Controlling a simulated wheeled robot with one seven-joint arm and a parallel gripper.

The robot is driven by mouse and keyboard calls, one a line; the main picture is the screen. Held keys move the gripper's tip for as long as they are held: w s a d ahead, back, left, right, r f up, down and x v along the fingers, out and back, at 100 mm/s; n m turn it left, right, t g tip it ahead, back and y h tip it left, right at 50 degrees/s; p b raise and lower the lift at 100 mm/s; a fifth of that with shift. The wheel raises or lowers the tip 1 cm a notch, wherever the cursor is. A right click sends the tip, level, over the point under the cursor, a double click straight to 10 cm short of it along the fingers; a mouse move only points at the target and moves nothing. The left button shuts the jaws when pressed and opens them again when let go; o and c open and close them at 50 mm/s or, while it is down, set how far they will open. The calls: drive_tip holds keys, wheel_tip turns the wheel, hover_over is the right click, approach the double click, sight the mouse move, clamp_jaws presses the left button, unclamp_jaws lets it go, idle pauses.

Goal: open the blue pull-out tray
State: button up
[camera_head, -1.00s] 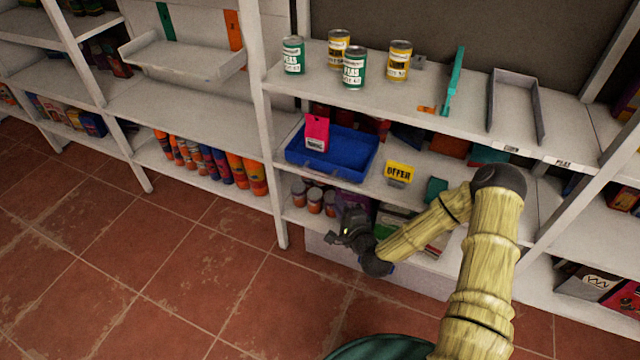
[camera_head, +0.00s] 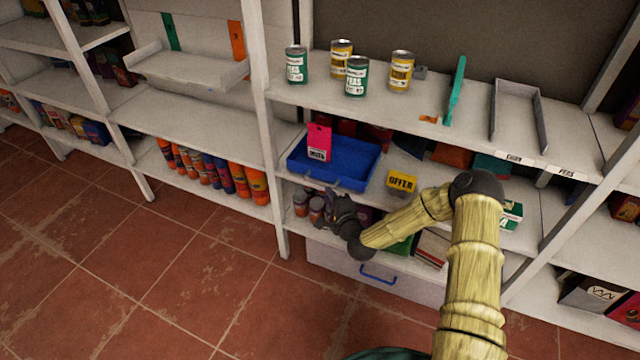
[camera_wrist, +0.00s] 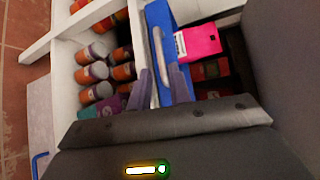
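My gripper (camera_head: 330,200) is just below and in front of the tray front in the head view. In the wrist view my gripper (camera_wrist: 160,75) is open, with its fingers apart on either side of the handle line. I cannot tell whether a finger touches the handle.
A yellow offer sign (camera_head: 402,181) stands right of the tray. Orange-and-white jars (camera_wrist: 92,73) stand on the shelf below. A pale lower drawer (camera_head: 330,258) has a blue handle (camera_head: 378,275). Several cans stand on the shelf above. The floor at left is clear.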

sight(319, 181)
drive_tip(key=b+x, duration=0.1)
drive_tip(key=x, duration=0.7)
drive_tip(key=shift+w+a, duration=0.2)
drive_tip(key=shift+w, duration=0.15)
drive_tip(key=shift+f, duration=0.1)
clamp_jaws()
